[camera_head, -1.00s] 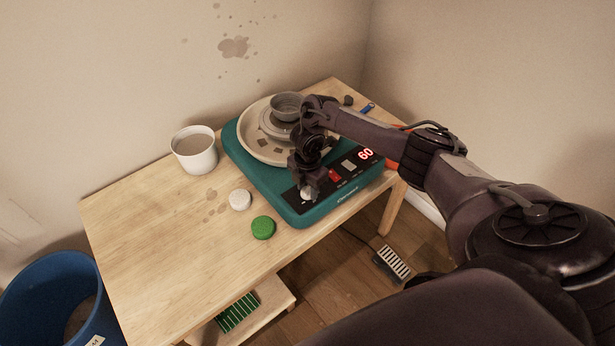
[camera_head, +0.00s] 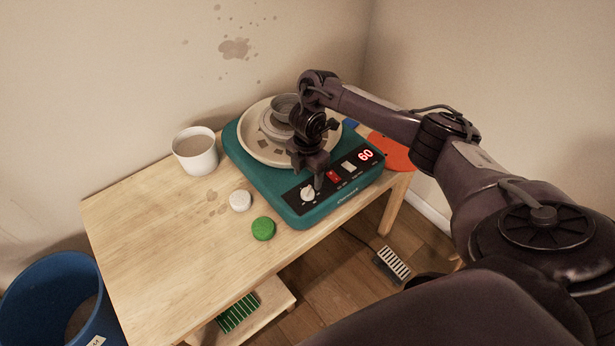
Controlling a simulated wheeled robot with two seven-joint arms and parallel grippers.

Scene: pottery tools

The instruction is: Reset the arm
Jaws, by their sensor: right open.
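My right arm reaches in from the right, and my right gripper (camera_head: 317,183) points down over the front panel of the teal pottery wheel (camera_head: 258,175). The gripper is open and empty, just to the right of and above the white knob (camera_head: 307,193). It appears clear of the knob. The wheel's display (camera_head: 365,155) reads 60 in red. A grey clay pot (camera_head: 284,104) sits on the round wheel plate (camera_head: 250,150), partly hidden by my right wrist. My left gripper does not show.
On the wooden table (camera_head: 150,240) stand a white cup (camera_head: 195,150), a white round piece (camera_head: 240,200) and a green round piece (camera_head: 263,228). An orange item (camera_head: 392,153) lies at the right end. A blue bucket (camera_head: 50,300) stands at lower left. The table's front left is clear.

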